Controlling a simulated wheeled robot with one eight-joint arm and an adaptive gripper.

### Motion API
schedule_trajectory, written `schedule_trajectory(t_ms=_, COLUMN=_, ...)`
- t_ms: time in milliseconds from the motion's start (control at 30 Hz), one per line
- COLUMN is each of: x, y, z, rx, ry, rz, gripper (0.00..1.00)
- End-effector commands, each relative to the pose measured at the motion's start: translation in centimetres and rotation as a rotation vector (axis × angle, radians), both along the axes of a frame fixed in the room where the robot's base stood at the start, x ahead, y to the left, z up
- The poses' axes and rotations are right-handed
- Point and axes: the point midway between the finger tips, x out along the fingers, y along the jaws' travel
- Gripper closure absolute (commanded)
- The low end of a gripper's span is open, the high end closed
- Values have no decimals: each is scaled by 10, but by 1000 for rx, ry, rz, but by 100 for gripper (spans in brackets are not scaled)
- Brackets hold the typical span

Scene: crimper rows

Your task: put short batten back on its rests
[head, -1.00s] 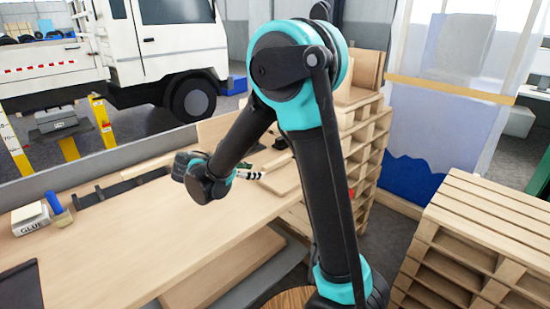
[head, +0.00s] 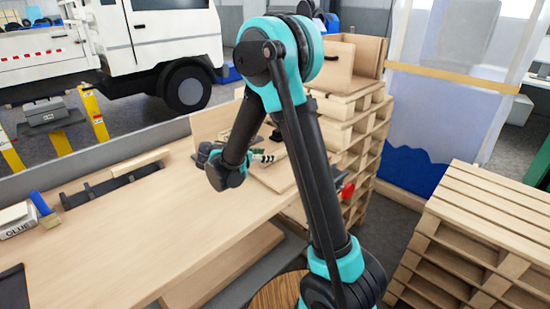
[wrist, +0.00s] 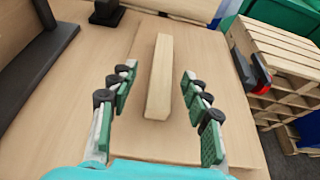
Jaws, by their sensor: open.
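A short pale wooden batten (wrist: 159,80) lies on a wooden surface (wrist: 75,125) in the wrist view. My gripper (wrist: 158,77) is open, with one green-padded finger on each side of the batten and clear space between them and it. In the head view my gripper (head: 264,157) is over the far right part of the bench (head: 150,225), and I cannot make out the batten there. A long black holder (head: 115,187), possibly the rests, lies along the back of the bench. A pale wooden strip (head: 140,163) is at its right end.
Stacked pallets (head: 345,155) stand beyond the bench's right end, with more pallets (head: 480,235) farther right. A glue box (head: 17,220) and a blue-handled tool (head: 43,207) are at the left. A black block (wrist: 107,12) is ahead of my gripper. The bench middle is clear.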

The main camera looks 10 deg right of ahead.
Motion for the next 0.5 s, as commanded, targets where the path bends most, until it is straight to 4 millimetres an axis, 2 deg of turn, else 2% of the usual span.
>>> schedule_trajectory(t_ms=267, x=7, y=-12, z=-6, rx=0, ry=0, rz=-1, gripper=52)
schedule_trajectory(t_ms=500, x=23, y=-38, z=-19, rx=0, ry=0, rz=-2, gripper=52)
